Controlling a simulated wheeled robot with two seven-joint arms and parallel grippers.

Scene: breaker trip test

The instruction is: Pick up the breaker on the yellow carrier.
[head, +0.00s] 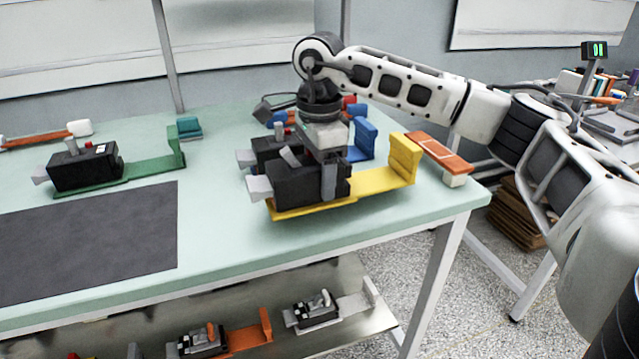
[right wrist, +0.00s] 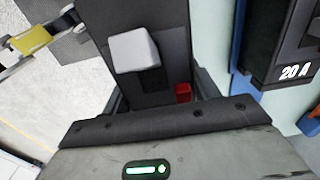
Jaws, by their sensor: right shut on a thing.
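The black breaker (head: 295,187) is at the yellow carrier (head: 388,180), near the right part of the table's front edge. My right gripper (head: 328,178) comes down from above and is shut on this breaker. In the right wrist view the breaker (right wrist: 150,85) lies between the fingers, with its light grey lever (right wrist: 133,50) and a red button (right wrist: 183,92) showing. The yellow base runs just below the breaker in the head view; I cannot tell whether there is a gap between them. My left gripper is not in view.
A second breaker (head: 268,150) stands close behind on a blue carrier (head: 362,140). A green carrier (head: 150,167) with a breaker (head: 85,168) is at the left. A dark mat (head: 90,240) lies bare in front. An orange-handled thing (head: 440,153) is at the right edge.

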